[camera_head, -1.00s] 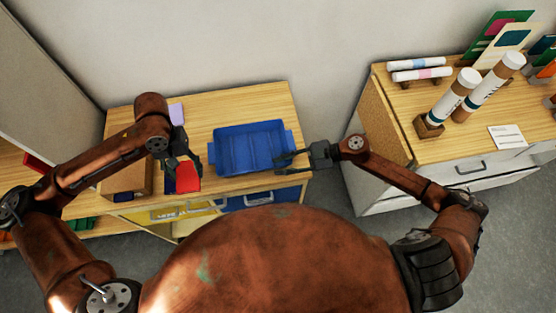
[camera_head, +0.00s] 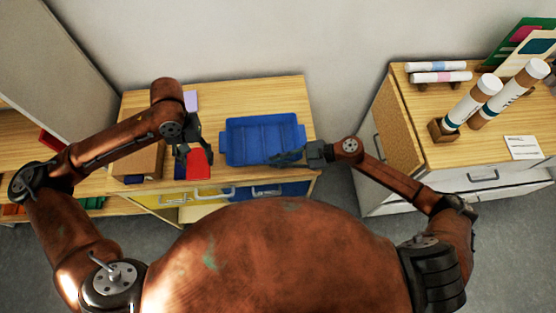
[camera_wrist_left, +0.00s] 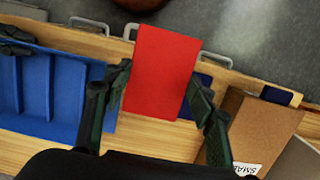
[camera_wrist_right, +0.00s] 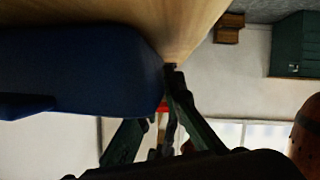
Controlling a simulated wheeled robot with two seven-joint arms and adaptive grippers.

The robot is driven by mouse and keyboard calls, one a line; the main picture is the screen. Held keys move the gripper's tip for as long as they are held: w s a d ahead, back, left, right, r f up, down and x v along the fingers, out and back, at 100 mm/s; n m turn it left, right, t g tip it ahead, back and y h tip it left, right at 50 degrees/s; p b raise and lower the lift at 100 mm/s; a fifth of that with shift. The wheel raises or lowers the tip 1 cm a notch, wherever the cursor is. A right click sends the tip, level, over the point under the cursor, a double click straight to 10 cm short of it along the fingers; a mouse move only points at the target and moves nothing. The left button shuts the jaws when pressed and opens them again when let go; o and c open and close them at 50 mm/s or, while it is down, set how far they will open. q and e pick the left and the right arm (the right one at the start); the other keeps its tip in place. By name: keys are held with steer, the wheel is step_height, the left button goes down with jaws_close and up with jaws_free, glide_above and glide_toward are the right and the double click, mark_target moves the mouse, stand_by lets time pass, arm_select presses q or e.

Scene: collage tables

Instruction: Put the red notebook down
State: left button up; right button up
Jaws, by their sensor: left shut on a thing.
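The red notebook (camera_head: 198,167) is in my left gripper (camera_head: 192,150), over the front edge of the wooden table, left of the blue tray. In the left wrist view the notebook (camera_wrist_left: 160,70) stands out flat between the two fingers (camera_wrist_left: 158,98). A dark blue flat item (camera_wrist_left: 197,92) shows partly behind it on the tabletop. I cannot tell whether the notebook touches the table. My right gripper (camera_head: 284,158) is at the front right corner of the blue tray (camera_head: 230,140). Its fingers (camera_wrist_right: 155,120) stand apart in the right wrist view, close to the tray's dark blue side.
A cardboard box (camera_wrist_left: 262,125) is on the table left of the notebook in the head view. A lilac item (camera_head: 190,100) lies behind it. Drawers with handles are below the front edge. A second cabinet (camera_head: 440,140) with rolls and cards stands at the right.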

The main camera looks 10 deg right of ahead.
jaws_close()
arm_select(q)
steer(key=shift+w+d, duration=0.1)
steer(key=w+d, duration=0.8)
steer(key=d, duration=0.4)
glide_above(263, 142)
steer(key=f, duration=0.9)
steer(key=shift+w, duration=0.2)
steer(key=shift+f, duration=0.45)
